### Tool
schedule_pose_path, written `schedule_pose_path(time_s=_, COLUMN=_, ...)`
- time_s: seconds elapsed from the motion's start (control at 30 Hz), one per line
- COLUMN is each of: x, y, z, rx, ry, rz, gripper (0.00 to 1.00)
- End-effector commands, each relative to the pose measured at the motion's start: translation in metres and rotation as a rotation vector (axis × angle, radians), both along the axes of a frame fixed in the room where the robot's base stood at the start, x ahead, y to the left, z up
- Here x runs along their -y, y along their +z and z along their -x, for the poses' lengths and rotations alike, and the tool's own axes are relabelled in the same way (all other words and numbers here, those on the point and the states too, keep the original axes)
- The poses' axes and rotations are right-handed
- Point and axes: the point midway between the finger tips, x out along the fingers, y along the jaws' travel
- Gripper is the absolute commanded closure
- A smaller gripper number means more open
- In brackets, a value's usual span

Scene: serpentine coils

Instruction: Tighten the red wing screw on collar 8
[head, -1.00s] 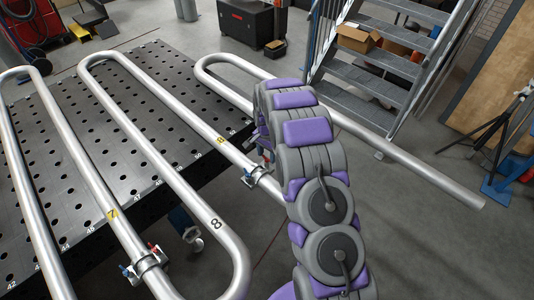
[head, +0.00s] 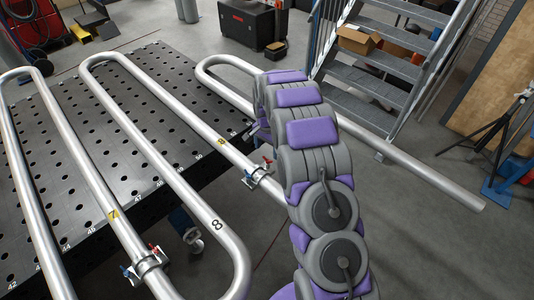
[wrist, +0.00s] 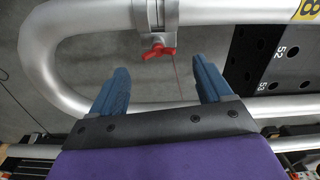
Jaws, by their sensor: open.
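Collar 8 (head: 258,176) is a metal clamp around a silver tube, near a yellow tag (head: 221,142) that reads 8 in the wrist view (wrist: 309,9). Its red wing screw (head: 267,161) shows just left of my arm; a blue part is on the other side. In the wrist view the collar (wrist: 155,16) is at the top, with the red wing screw (wrist: 160,52) hanging under it. My gripper (wrist: 162,76) is open and empty. Its two blue fingers point toward the screw, which appears between and beyond the tips, apart from both.
Another collar (head: 147,268) with red and blue parts sits near tag 7. Serpentine silver tubes (head: 165,165) run over a perforated black table (head: 140,60). A tube bend (wrist: 55,75) curves left of the fingers. Metal stairs (head: 375,90) stand behind at right.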

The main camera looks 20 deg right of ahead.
Motion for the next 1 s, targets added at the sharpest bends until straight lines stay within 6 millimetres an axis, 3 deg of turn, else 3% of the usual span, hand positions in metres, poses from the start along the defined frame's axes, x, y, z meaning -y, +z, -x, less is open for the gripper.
schedule_pose_path(time_s=0.3, x=0.000, y=0.074, z=-0.002, rx=0.004, ry=0.000, rz=0.001, gripper=0.21)
schedule_pose_path(time_s=0.5, x=-0.001, y=0.110, z=-0.002, rx=0.001, ry=0.000, rz=0.001, gripper=0.21)
schedule_pose_path(time_s=0.7, x=-0.001, y=0.128, z=-0.001, rx=-0.004, ry=0.000, rz=0.000, gripper=0.21)
schedule_pose_path(time_s=1.0, x=-0.001, y=0.131, z=-0.001, rx=-0.004, ry=0.000, rz=0.000, gripper=0.21)
